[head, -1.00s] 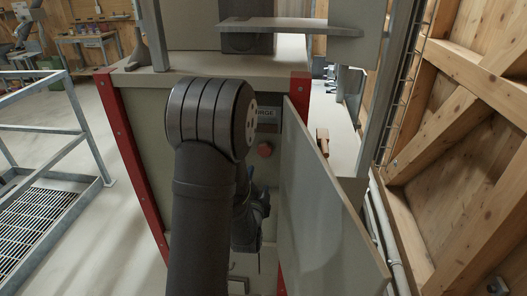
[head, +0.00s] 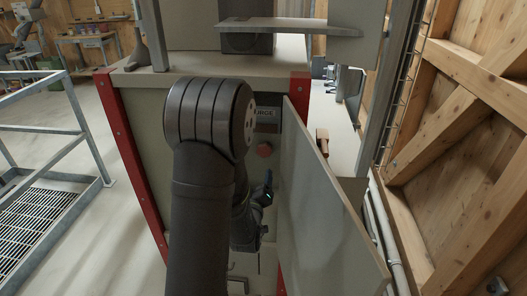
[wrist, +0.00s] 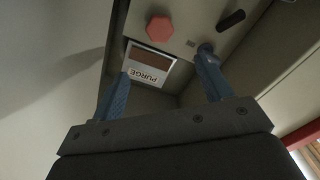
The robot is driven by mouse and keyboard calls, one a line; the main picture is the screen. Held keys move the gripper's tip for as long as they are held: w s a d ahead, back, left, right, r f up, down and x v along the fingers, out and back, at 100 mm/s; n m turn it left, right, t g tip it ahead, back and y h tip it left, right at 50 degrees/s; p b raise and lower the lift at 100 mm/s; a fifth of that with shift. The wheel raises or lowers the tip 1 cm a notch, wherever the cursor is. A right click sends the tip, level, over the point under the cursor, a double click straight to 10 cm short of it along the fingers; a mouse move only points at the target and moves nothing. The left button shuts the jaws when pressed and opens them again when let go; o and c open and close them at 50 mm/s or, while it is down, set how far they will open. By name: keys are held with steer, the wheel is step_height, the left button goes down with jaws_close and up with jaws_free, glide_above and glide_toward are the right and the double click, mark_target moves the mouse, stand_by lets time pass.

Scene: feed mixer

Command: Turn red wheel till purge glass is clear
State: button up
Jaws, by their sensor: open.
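The red wheel (head: 264,150) is a small knob on the panel below the PURGE plate (head: 266,114). In the wrist view the red wheel (wrist: 160,29) looks six-sided, and the plate (wrist: 148,76) appears upside down beside a dark brown glass strip (wrist: 149,56). My gripper (wrist: 163,84) is open, its two blue fingers spread with nothing between them. The plate shows between the fingers; the wheel is beyond the tips, apart from them. In the head view my gripper (head: 267,187) is below the wheel, partly hidden by my arm.
An open grey door panel (head: 325,205) stands close to the right of my gripper. A black handle (wrist: 231,20) sits near the wheel in the wrist view. A metal railing (head: 45,130) stands at the left, a timber wall (head: 470,150) at the right.

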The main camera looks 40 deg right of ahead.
mark_target(263, 152)
steer(key=x, duration=1.7)
steer(key=shift+w+d+f, duration=0.1)
steer(key=shift+w, duration=0.05)
steer(key=c, duration=1)
